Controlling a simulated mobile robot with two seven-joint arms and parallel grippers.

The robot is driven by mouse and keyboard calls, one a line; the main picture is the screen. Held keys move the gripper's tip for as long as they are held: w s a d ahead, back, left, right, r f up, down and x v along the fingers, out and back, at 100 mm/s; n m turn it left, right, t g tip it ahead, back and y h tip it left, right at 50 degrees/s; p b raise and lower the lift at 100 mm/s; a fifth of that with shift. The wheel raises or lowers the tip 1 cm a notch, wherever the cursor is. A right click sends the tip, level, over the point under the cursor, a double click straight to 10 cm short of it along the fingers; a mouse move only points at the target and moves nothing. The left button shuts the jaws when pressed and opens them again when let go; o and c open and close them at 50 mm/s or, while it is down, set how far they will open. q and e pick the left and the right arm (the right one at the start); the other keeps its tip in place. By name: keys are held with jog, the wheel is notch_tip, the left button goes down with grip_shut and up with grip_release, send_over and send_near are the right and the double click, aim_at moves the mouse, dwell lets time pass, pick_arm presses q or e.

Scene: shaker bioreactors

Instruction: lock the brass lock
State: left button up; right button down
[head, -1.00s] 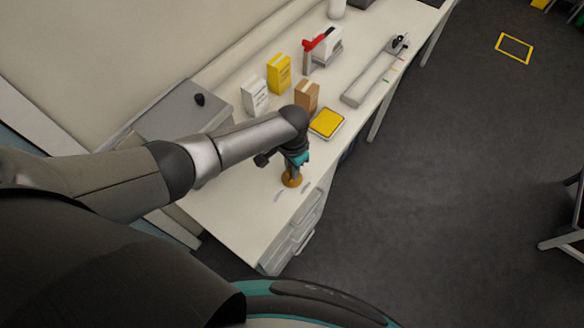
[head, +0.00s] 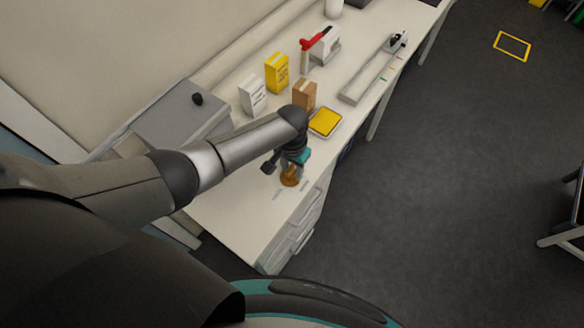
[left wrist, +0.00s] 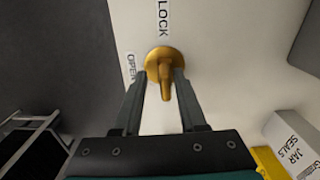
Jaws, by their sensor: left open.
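The brass lock (head: 290,178) is a round brass piece on the white bench top near its front edge, partly hidden by my left gripper (head: 291,168). In the left wrist view, the lock (left wrist: 164,58) has a round disc with a narrow lever (left wrist: 166,90) extending toward the bottom of the picture. The word LOCK (left wrist: 162,18) is above the disc and OPEN (left wrist: 131,68) is at its left. My left gripper (left wrist: 162,76) is open, its fingers on either side of the lever; I cannot tell whether they touch it. My right gripper is out of view.
A grey box (head: 183,110) with a black knob stands behind my left arm. White (head: 252,96), yellow (head: 277,73) and brown (head: 304,94) boxes and a yellow-topped tray (head: 325,122) stand beyond the gripper. The bench around the lock is clear.

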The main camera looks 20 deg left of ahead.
pick_arm(q)
jog(key=shift+a+f, duration=0.15)
jog(key=shift+a, duration=0.3)
jog(key=shift+d, duration=0.15)
jog(key=shift+w+r, duration=0.15)
jog(key=shift+r, duration=0.55)
notch_tip(320, 180, up, 14)
jog(key=shift+a, duration=0.2)
jog(key=shift+f, duration=0.15)
